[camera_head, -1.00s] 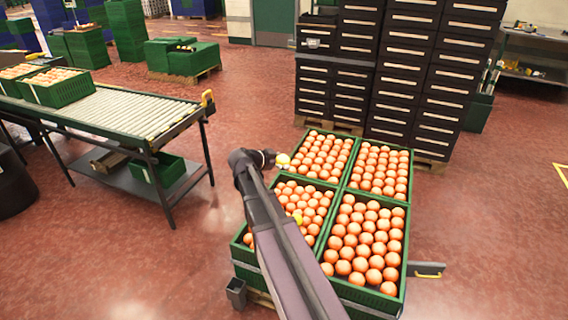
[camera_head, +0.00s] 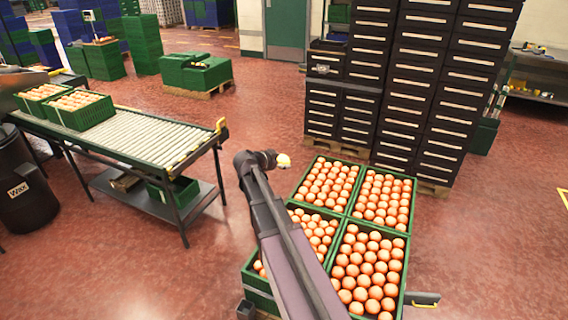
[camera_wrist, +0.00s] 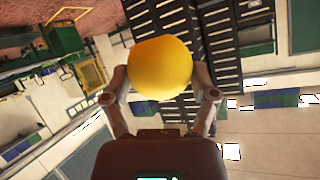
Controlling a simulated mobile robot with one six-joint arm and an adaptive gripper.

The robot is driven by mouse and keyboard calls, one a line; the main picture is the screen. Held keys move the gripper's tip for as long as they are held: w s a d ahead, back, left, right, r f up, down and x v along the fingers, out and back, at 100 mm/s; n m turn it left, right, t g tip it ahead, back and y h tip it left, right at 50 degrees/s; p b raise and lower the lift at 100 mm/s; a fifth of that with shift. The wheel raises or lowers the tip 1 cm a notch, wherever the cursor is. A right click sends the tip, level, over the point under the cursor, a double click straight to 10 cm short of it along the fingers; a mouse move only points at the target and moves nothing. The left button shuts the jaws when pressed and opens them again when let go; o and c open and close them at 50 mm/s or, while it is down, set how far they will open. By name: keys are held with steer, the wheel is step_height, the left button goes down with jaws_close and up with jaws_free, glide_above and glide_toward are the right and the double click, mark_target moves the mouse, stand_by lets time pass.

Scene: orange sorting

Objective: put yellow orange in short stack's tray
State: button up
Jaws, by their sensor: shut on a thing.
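My gripper (camera_head: 279,160) is shut on a yellow orange (camera_head: 284,161), held in the air at the left edge of the crates. In the wrist view the yellow orange (camera_wrist: 160,68) sits between both fingers of my gripper (camera_wrist: 161,88). Behind the crates stand dark stacks of drawer-like trays with pale labels. The shorter stack (camera_head: 338,108) is at the left, with a tray (camera_head: 324,70) at its top front. The taller stacks (camera_head: 420,90) are to its right. The inside of the short stack's tray is not clear. My arm hides part of the near left crate.
Green crates (camera_head: 345,217) full of oranges stand below my gripper. A roller conveyor (camera_head: 140,135) with two filled crates is at the left. A black bin marked Wax (camera_head: 25,195) stands at the far left. Red floor (camera_head: 250,110) is clear between conveyor and stacks.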

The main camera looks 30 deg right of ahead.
steer(key=shift+n+t, duration=0.3)
steer(key=shift+t, duration=0.1)
steer(key=r+p, duration=0.1)
steer(key=r, duration=0.1)
steer(key=w+r+p, duration=0.1)
steer(key=r+p, duration=0.2)
steer(key=r, duration=0.1)
steer(key=shift+w+a+p, duration=0.25)
steer(key=shift+a+p, duration=0.05)
steer(key=shift+a, duration=0.05)
steer(key=shift+w+a, duration=0.1)
